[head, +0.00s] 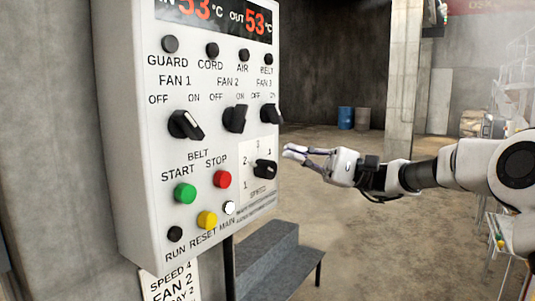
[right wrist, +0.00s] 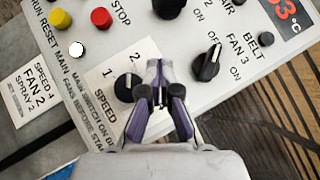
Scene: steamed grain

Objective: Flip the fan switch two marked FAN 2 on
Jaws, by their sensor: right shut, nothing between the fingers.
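The FAN 2 switch, a black rotary knob (head: 236,119), is in the middle of the panel's switch row, with OFF and ON printed above it. In the head view I cannot tell which mark its pointer faces. In the right wrist view the FAN 2 knob (right wrist: 168,8) is cut by the top edge. My right gripper (head: 290,152) is shut and empty, to the right of the panel and lower than the FAN 2 knob. In the right wrist view its fingertips (right wrist: 158,72) appear over the panel between the speed knob and the FAN 3 knob. My left gripper is out of view.
The FAN 3 knob (head: 267,114) and the speed knob (head: 265,169) lie close to my right gripper. The FAN 1 knob (head: 185,124), green START button (head: 185,193) and red STOP button (head: 222,179) are further left. Grey steps (head: 270,255) stand below. Open floor lies right.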

